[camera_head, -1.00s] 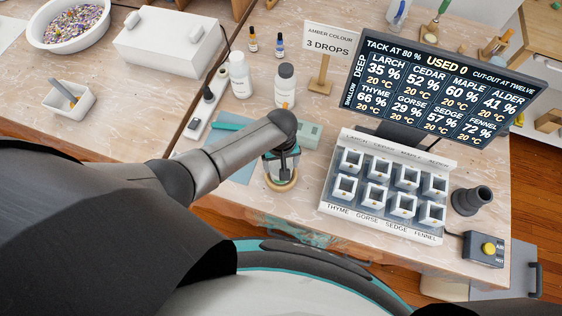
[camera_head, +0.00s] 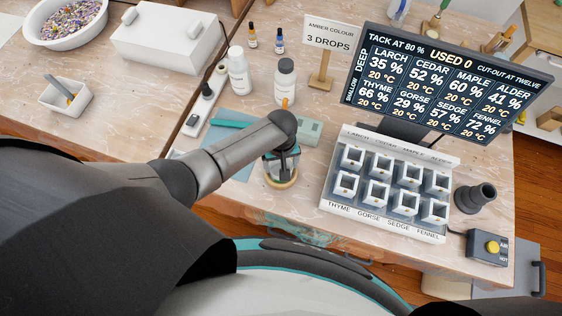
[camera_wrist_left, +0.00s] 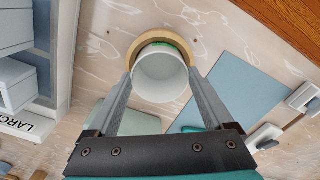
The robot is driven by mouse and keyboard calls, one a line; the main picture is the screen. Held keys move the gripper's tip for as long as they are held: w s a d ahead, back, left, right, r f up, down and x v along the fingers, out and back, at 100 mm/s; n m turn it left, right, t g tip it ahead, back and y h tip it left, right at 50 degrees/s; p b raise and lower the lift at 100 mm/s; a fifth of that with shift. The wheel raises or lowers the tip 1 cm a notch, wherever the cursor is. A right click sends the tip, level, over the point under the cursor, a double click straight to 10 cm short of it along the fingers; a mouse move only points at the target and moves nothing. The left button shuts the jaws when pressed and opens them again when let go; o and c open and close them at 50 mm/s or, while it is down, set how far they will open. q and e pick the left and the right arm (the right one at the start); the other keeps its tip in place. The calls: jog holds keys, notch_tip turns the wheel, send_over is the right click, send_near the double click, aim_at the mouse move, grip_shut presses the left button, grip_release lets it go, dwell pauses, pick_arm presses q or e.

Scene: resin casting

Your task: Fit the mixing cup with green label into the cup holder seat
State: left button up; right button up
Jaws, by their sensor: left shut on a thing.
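My left gripper (camera_head: 282,152) points down at the front of the table, shut on the mixing cup. In the left wrist view the cup (camera_wrist_left: 158,82) is a pale, round cup between the two fingers (camera_wrist_left: 161,74), with a strip of green label (camera_wrist_left: 177,42) at its far side. The cup holder seat looks like a round wooden ring (camera_head: 281,184); in the left wrist view the ring (camera_wrist_left: 134,46) curves around the cup's far side. The cup looks roughly lined up with the ring. I cannot tell whether its base is fully down inside. My right gripper is out of view.
A white rack (camera_head: 385,226) of several square cups stands right of the seat, with a dark screen (camera_head: 444,82) behind. White bottles (camera_head: 285,82) and a sign (camera_head: 330,34) stand behind my arm. A blue mat (camera_wrist_left: 235,92) lies beside the seat.

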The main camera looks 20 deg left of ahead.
pick_arm(q)
jog(key=shift+f, duration=0.25)
jog(key=o, duration=1)
jog(key=shift+r, duration=0.65)
notch_tip(320, 180, up, 14)
jog(key=p, duration=0.4)
